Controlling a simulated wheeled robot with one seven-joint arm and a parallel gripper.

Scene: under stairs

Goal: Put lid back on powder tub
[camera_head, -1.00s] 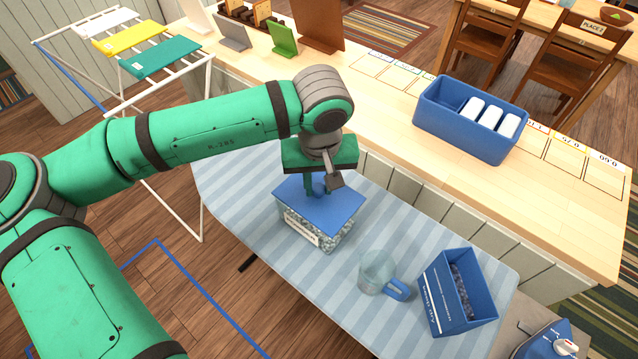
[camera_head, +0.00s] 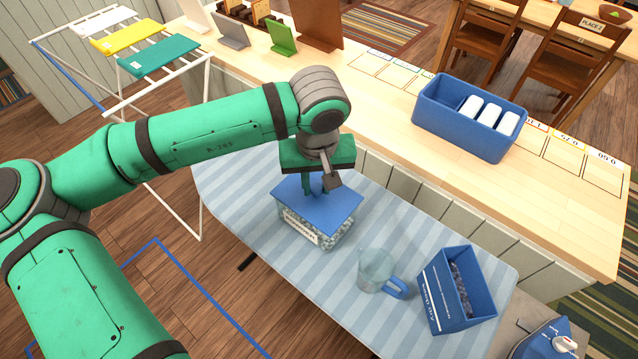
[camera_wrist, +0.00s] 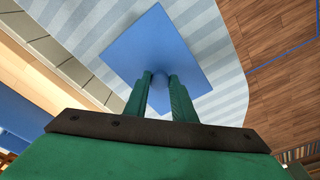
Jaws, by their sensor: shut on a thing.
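The powder tub (camera_head: 314,230) is a clear box with pale grainy contents and a white label, standing on the striped ironing board. Its flat blue lid (camera_head: 335,208) lies over the tub's top, slightly turned against it; I cannot tell whether it is fully seated. My gripper (camera_head: 318,188) points down above the lid, shut on its knob. In the wrist view the blue lid (camera_wrist: 150,40) spreads beyond my fingers (camera_wrist: 160,85), which close on the round blue knob. The lid hides the tub there.
A clear measuring cup (camera_head: 376,270) with a blue handle and an open blue box (camera_head: 455,290) of granules stand right of the tub. A blue bin (camera_head: 440,105) with white items sits on the wooden counter (camera_head: 385,115) behind. The board's left end is clear.

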